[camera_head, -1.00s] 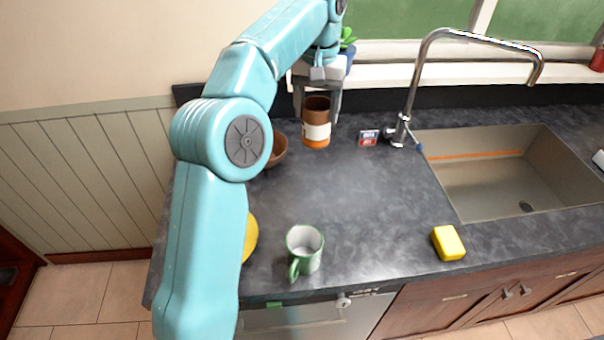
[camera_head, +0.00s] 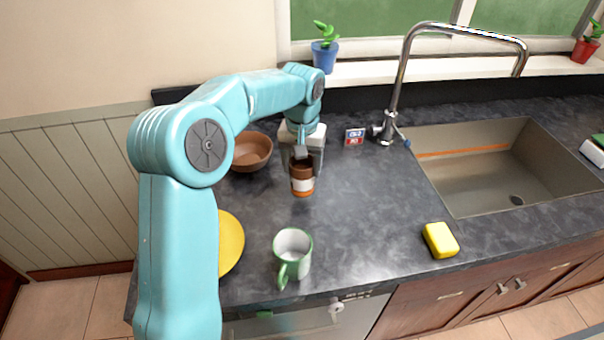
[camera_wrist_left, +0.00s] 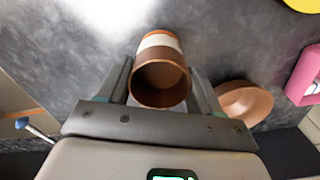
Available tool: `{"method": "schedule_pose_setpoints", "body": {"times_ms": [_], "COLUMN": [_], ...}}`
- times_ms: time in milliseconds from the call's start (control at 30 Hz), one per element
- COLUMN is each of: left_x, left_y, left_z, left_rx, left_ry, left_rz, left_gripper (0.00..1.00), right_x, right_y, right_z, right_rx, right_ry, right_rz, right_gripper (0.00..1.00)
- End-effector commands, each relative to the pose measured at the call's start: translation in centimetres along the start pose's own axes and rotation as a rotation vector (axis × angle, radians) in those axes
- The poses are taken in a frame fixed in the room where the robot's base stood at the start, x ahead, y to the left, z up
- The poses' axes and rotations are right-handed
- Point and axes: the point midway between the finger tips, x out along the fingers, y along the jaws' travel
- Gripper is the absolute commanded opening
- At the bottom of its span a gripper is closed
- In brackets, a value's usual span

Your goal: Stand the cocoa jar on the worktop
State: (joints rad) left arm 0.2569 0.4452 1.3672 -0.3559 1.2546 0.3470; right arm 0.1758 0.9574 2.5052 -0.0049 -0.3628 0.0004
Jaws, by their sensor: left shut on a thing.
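The cocoa jar (camera_head: 302,185) is brown with a white label band and an orange-brown base. It is upright in the head view, over the worktop (camera_head: 360,215) behind the green and white mug. My left gripper (camera_head: 304,166) reaches down from above and is shut on the jar. In the left wrist view the jar (camera_wrist_left: 160,80) sits between the two fingers (camera_wrist_left: 160,88), its round brown top facing the camera. I cannot tell whether its base touches the worktop. My right gripper is not in view.
A brown bowl (camera_head: 252,150) is left of the jar. A yellow plate (camera_head: 230,243) and the mug (camera_head: 294,250) are nearer the front. Worktop right of the jar is clear.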

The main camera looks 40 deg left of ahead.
Motion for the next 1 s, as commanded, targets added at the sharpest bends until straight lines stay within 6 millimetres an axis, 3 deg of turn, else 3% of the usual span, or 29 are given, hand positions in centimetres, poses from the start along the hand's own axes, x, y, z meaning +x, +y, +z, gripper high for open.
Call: {"method": "schedule_pose_setpoints", "body": {"times_ms": [200,567,600,667,1000], "left_x": [3.3,3.8,3.8,3.8,3.3], "left_y": [0.0,0.0,0.0,0.0,0.0], "left_z": [-0.1,-0.1,-0.1,-0.1,-0.1], "left_rx": [0.001,0.001,0.001,0.001,0.001], "left_ry": [-0.003,-0.002,-0.002,-0.002,-0.001], "left_rz": [-0.001,-0.001,-0.001,-0.001,0.0], "left_gripper": [0.01,0.01,0.71,0.91,0.91], "right_x": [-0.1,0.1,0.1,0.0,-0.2], "right_y": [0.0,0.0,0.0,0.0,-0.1], "right_z": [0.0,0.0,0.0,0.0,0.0], "right_rx": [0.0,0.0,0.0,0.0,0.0], "right_ry": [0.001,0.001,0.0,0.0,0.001], "right_rz": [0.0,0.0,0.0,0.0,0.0], "right_gripper": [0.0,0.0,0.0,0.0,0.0]}}
